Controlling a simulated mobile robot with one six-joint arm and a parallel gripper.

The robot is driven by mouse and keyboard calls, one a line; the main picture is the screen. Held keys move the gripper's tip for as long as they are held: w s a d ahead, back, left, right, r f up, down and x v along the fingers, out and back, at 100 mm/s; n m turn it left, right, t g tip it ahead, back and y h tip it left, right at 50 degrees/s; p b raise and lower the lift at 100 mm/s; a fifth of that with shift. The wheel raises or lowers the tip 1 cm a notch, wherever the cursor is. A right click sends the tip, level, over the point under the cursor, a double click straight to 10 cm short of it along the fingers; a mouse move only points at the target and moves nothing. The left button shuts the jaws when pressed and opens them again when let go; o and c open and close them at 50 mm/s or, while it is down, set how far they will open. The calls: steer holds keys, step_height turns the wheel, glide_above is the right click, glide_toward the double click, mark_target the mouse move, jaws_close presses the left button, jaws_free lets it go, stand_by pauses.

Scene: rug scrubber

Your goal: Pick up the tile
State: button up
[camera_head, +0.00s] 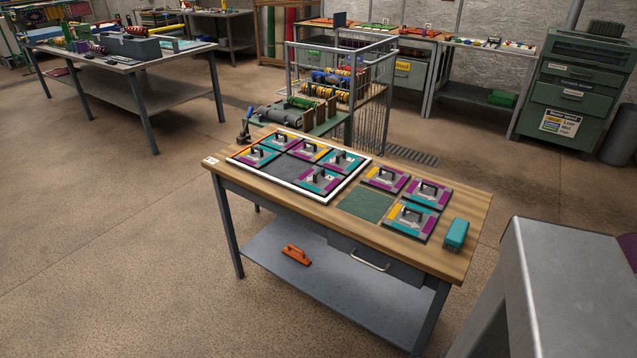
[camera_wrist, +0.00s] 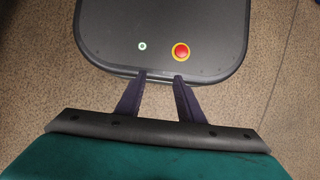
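Several square tiles with dark handles lie on the wooden-topped table (camera_head: 222,171) in the head view. Some sit inside a white-edged frame (camera_head: 290,203): a teal and purple tile (camera_head: 320,181), another at its left (camera_head: 256,157), and others along its back. Bare dark patches show between them. Three more tiles lie to the right of the frame: one at the back (camera_head: 386,178), one at the right (camera_head: 428,193) and one in front (camera_head: 411,220). My gripper (camera_wrist: 161,78) shows only in the wrist view, its two dark fingers apart and empty, away from any tile.
A green square pad (camera_head: 366,204) lies between frame and loose tiles. A teal block (camera_head: 456,234) stands at the table's right end. An orange tool (camera_head: 296,255) lies on the lower shelf. A wire cart (camera_head: 375,100) stands behind. Floor at the left is clear.

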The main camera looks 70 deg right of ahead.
steer(key=shift+w, duration=0.1)
steer(key=w+d+r+m+t+h+p, duration=0.1)
steer(key=w+d+r+m+h+p, duration=0.2)
steer(key=w+d, duration=0.45)
steer(key=w+d+r+m+t, duration=0.25)
steer(key=w+d+r, duration=0.2)
steer(key=d, duration=0.65)
steer(key=w+d+r+m+h+p, duration=0.1)
steer(key=w+d+r+m+h, duration=0.15)
steer(key=d+r, duration=0.5)
steer(key=w+d+r+m+h+p, duration=0.1)
steer(key=d+r+m, duration=0.25)
steer(key=d, duration=0.75)
steer(key=s+d+r+m+h+p, duration=0.2)
steer(key=s+d+r+m+h, duration=0.1)
steer(key=d+r, duration=1.2)
steer(key=s+d+r+m+g+h+p, duration=0.1)
steer(key=s+d+r+m, duration=0.5)
steer(key=d+r, duration=0.8)
steer(key=s+d+h+p, duration=0.1)
steer(key=d+h, duration=0.1)
steer(key=shift+s+d+r+h, duration=0.15)
steer(key=shift+s+r+h, duration=0.2)
steer(key=shift+s, duration=0.05)
